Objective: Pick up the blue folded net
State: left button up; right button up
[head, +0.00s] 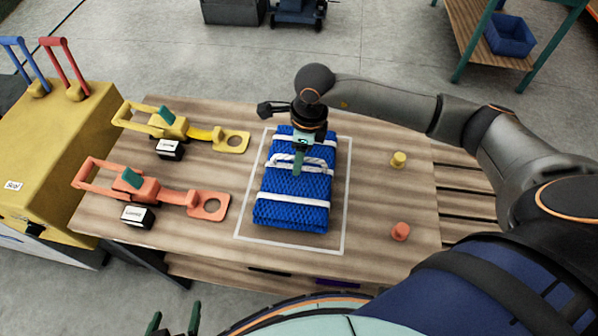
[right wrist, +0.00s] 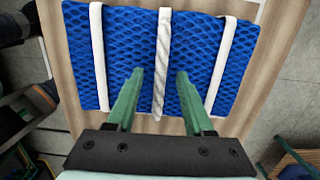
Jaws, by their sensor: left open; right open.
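The blue folded net (head: 283,185) lies inside a white outlined rectangle on the wooden table, bound by white straps. A white rope handle (head: 286,160) crosses its top. My right gripper (head: 299,165) is above the net, fingers pointing down. In the right wrist view the net (right wrist: 130,42) fills the upper middle. There my right gripper (right wrist: 159,74) is open, with one green finger on either side of the rope handle (right wrist: 162,50); whether they touch the net is unclear. My left gripper (head: 175,318) is open and empty at the bottom left, away from the table.
A yellow tool (head: 180,128) and an orange tool (head: 150,190) lie left of the net, with small white-labelled blocks. A yellow knob (head: 398,159) and an orange knob (head: 400,231) stand to its right. A yellow cabinet (head: 60,150) stands at the table's left.

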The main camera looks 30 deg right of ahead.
jog(key=shift+f, duration=0.3)
grip_shut()
dwell(1.1)
jog(key=shift+w+r, duration=0.15)
